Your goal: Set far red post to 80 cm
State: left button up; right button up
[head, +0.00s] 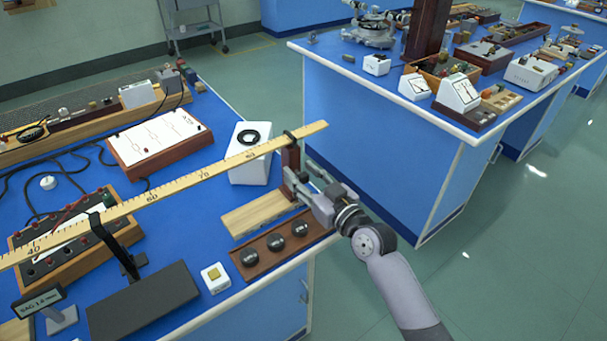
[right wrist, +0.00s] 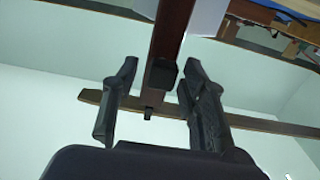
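A yellow graduated ruler (head: 120,209) lies across two posts. The far post (head: 290,160) is dark red with a black cap, under the ruler near its far end. It stands to the right of a blurred mark that seems to read 80. My right gripper (head: 302,183) is at this post, low on its right side. In the right wrist view, the fingers (right wrist: 160,105) are apart on either side of the red post (right wrist: 172,40), with a gap at the left finger. A black near post (head: 124,255) carries the ruler between 40 and 60. My left gripper is not in view.
A display (head: 38,300) reads about "SAG 1.8 mm". A white block with a black ring (head: 249,165) stands behind the ruler. A wooden block (head: 258,211) and a tray with dark weights (head: 275,246) lie near the red post. The bench edge is close.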

jog(key=shift+c, duration=0.4)
grip_shut()
dwell(0.5)
